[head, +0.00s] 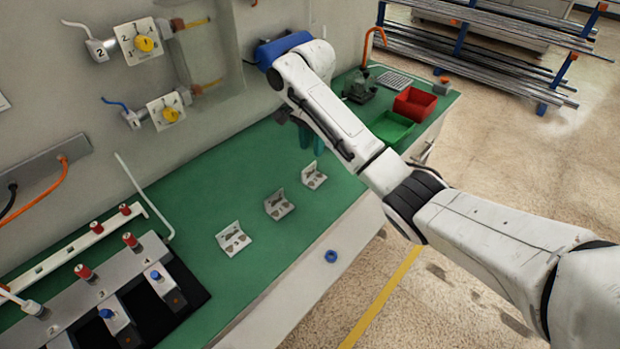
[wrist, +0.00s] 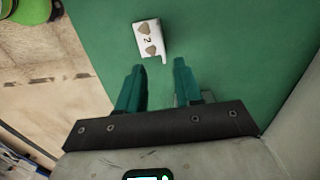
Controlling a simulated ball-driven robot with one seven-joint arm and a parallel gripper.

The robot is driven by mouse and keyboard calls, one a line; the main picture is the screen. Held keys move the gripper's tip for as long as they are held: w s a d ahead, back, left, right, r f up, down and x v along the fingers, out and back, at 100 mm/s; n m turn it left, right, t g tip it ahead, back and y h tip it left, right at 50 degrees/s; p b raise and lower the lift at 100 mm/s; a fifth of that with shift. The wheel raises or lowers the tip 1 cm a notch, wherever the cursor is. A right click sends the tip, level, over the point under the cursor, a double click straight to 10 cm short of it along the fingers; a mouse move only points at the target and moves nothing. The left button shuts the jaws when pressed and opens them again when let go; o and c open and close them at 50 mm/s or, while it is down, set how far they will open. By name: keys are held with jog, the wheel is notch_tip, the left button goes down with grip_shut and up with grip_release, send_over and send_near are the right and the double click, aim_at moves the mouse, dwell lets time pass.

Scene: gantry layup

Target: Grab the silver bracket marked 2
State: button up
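A silver bracket marked 2 (wrist: 149,40) lies at the top of the wrist view, just beyond my fingertips. My gripper (wrist: 159,65) is open, with its two green fingers apart and nothing between them. In the head view, three silver brackets lie in a slanting row on the green bench: a near one (head: 233,239), a middle one (head: 278,205) and a far one (head: 314,176). I cannot read their marks there. My gripper's fingers (head: 312,145) show partly behind my arm, close to the far bracket.
The green bench (head: 200,190) is clear around the brackets. A red bin (head: 415,103) and a green bin (head: 391,128) stand at its far right. Clamps with red knobs (head: 83,271) fill the near left.

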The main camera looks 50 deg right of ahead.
aim_at(310, 167)
notch_tip(310, 167, down, 8)
jog(key=shift+w+f+p, duration=0.15)
jog(key=shift+f+p, duration=0.1)
jog(key=shift+p, duration=0.1)
grip_shut()
dwell(0.4)
